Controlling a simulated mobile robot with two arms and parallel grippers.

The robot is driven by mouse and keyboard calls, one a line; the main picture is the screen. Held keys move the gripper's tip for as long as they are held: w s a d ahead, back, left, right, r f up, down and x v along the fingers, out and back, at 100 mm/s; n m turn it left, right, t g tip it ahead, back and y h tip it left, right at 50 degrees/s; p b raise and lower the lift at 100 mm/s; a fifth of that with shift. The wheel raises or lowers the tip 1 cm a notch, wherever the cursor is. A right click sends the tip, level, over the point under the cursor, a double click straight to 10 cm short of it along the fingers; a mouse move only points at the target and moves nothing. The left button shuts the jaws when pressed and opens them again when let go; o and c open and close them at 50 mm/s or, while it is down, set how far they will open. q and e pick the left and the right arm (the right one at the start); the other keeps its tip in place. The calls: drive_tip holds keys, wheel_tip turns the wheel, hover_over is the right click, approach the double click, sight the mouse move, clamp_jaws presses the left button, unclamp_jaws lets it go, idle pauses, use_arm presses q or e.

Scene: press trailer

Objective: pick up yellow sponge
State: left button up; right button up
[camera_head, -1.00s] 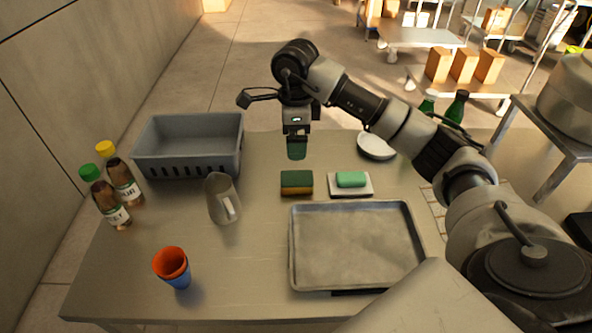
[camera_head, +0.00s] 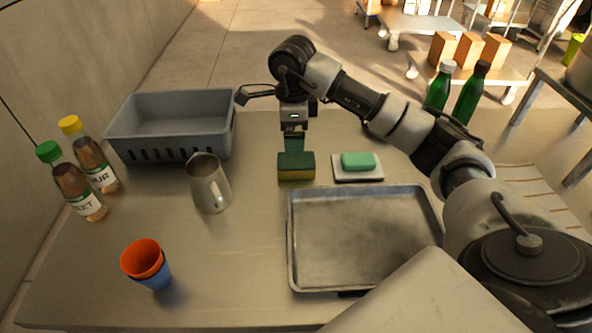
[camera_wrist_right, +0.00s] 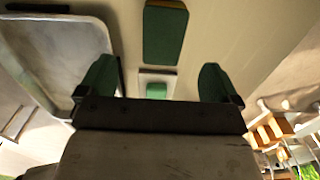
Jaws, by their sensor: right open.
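The yellow sponge (camera_head: 296,170) lies on the table with its dark green side up and yellow showing along its edge. It also shows in the right wrist view (camera_wrist_right: 165,32), beyond the fingertips and roughly between their lines. My right gripper (camera_head: 294,142) points down just behind and above the sponge. My left gripper is not in view.
A green soap bar (camera_head: 358,161) on a white dish (camera_head: 371,176) is right of the sponge. A metal tray (camera_head: 366,287) lies in front. A metal jug (camera_head: 208,184), a grey crate (camera_head: 172,155), stacked cups (camera_head: 144,261) and two bottles (camera_head: 75,186) stand left. Green bottles (camera_head: 468,95) stand behind my arm.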

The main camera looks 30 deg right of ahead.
sight(296, 159)
wheel_tip(296, 159, down, 4)
drive_tip(key=shift+f+p, duration=0.25)
drive_tip(key=shift+p, duration=0.05)
drive_tip(key=shift+w+d+f+p, duration=0.1)
drive_tip(key=shift+d+f+p, duration=0.1)
drive_tip(key=shift+f, duration=0.7)
drive_tip(key=shift+s+d+f+p, duration=0.1)
drive_tip(key=shift+f+p, duration=0.15)
drive_tip(key=shift+f, duration=0.65)
drive_tip(key=shift+w+d+f+p, duration=0.1)
drive_tip(key=shift+d+f+p, duration=0.1)
drive_tip(key=shift+f, duration=0.7)
drive_tip(key=shift+a, duration=0.1)
drive_tip(key=c, duration=1)
drive_tip(key=shift+r, duration=0.1)
